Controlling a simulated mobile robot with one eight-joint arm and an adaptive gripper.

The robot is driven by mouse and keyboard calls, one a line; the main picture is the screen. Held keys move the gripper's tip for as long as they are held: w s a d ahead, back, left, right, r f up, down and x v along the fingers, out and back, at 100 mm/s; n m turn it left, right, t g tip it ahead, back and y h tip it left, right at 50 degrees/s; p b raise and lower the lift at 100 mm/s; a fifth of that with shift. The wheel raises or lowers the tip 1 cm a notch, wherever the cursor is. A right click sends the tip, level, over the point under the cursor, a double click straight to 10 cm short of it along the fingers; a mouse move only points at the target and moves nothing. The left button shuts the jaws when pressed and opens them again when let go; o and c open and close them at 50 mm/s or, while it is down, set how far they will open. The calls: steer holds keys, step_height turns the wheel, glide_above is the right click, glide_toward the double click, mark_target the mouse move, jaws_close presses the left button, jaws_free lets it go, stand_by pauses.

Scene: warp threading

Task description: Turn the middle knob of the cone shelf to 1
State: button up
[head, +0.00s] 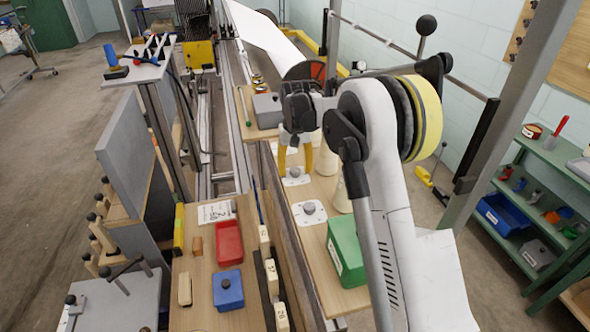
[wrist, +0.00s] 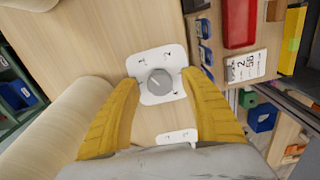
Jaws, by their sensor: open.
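The cone shelf (head: 322,240) is a light wooden board with white dial plates and grey knobs. The knob under my gripper (head: 295,172) appears to be the middle one; in the wrist view this round grey knob (wrist: 160,81) sits on its white plate. My gripper (head: 295,165) is open above it, its yellow fingers (wrist: 160,105) on either side with visible gaps. A nearer knob (head: 309,208) stands on another plate. Part of a further plate (wrist: 178,137) shows between the fingers.
Pale cones (head: 326,160) stand right of the knobs, close to my gripper; one large cone (wrist: 60,125) fills the wrist view's left. A green box (head: 346,251) stands at the shelf's near end. A red bin (head: 229,243) and blue bin (head: 228,290) are on the left board.

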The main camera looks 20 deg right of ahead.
mark_target(295, 170)
step_height(295, 170, up, 12)
stand_by(0.4)
steer(key=shift+f, duration=0.1)
